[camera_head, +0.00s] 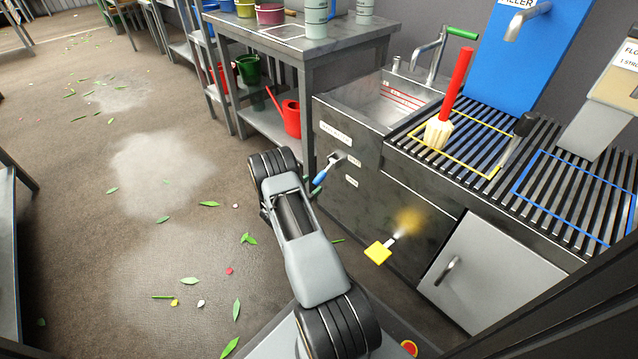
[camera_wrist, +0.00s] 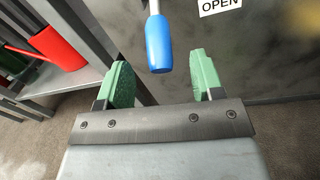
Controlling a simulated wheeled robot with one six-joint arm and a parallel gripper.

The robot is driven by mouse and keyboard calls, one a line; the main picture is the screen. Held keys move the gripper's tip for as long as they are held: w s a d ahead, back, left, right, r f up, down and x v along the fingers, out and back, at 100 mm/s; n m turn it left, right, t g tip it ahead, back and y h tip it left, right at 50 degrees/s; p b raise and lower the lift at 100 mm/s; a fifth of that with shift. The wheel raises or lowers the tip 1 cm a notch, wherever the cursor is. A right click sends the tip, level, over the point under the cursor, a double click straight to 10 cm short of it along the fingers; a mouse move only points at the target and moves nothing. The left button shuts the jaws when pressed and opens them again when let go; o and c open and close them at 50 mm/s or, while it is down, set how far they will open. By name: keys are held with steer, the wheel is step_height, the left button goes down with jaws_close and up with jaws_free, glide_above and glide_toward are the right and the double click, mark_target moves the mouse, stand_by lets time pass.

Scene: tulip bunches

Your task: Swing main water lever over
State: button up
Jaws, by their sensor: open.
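The lever with a blue grip (camera_head: 321,177) sticks out from the front of the dark sink cabinet, on a metal shank, with small white labels around it. In the wrist view the blue grip (camera_wrist: 158,45) hangs downward, and a label reading OPEN (camera_wrist: 219,5) is to its right. My gripper (camera_wrist: 160,62) is open, with green-padded fingers on either side of the grip in the picture. I see a gap on both sides and no contact; the depth between them is hard to judge. In the head view my arm hides most of the gripper.
A yellow-tabbed handle (camera_head: 378,252) sticks out lower on the cabinet front. A cabinet door (camera_head: 490,270) is to its right. A grey shelf table (camera_head: 330,55) stands left of the sink (camera_head: 385,98), with a red watering can (camera_head: 288,118) below. The floor at left is open, with scattered leaves.

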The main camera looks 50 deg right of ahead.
mark_target(323, 173)
steer(key=shift+w+d+b, duration=0.1)
steer(key=shift+d+b, duration=0.5)
steer(key=shift+d, duration=1.65)
jaws_close()
steer(key=shift+r, duration=0.1)
